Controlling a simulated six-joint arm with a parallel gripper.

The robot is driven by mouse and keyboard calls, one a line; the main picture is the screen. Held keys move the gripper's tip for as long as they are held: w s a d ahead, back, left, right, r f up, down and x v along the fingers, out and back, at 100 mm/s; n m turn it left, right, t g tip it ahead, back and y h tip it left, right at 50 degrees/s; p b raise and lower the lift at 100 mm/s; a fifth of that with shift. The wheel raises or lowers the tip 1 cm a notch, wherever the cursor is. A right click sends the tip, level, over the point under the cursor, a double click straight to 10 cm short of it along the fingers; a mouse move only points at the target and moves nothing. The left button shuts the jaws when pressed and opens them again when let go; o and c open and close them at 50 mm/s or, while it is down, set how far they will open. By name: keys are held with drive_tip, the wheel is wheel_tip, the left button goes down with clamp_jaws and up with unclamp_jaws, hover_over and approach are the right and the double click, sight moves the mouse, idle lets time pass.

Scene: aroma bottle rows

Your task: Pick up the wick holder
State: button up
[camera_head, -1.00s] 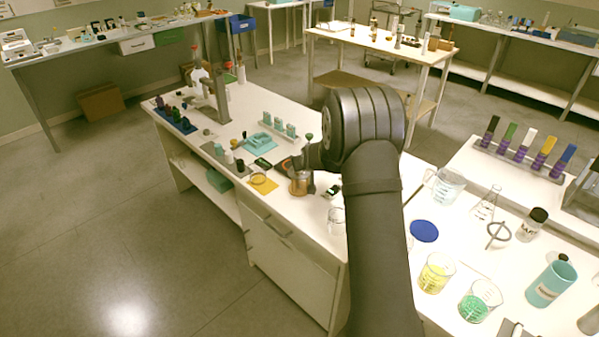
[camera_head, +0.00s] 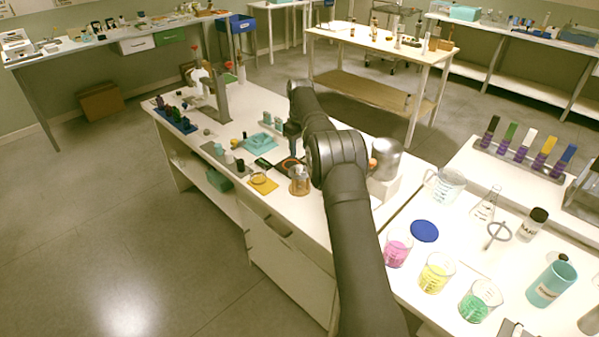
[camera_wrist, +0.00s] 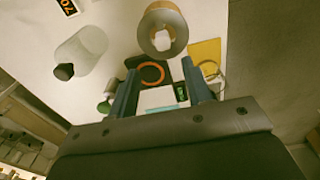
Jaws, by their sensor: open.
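I cannot tell for sure which piece is the wick holder. My gripper (camera_head: 293,148) points down above the bench, over a dark pad with an orange ring (camera_head: 289,164). In the wrist view my gripper (camera_wrist: 160,68) has its two fingers apart with nothing held between them. The orange ring (camera_wrist: 152,73) shows between the fingers, farther below. An amber-brown jar (camera_head: 299,182) stands just in front of the pad. In the wrist view this jar (camera_wrist: 162,28) is beyond the fingertips, with something white inside its opening.
A yellow mat (camera_head: 265,186) lies left of the jar. A teal stand (camera_head: 260,142) with small bottles is behind. A dark-stoppered vessel (camera_wrist: 80,52) is left of the fingers. Pink, yellow and green beakers (camera_head: 436,272) stand right of my arm.

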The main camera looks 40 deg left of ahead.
sight(300, 166)
drive_tip(key=shift+s+d+r, duration=0.15)
drive_tip(key=shift+s+d, duration=0.05)
wheel_tip(300, 166, down, 7)
drive_tip(key=shift+f, duration=0.15)
clamp_jaws()
idle(0.3)
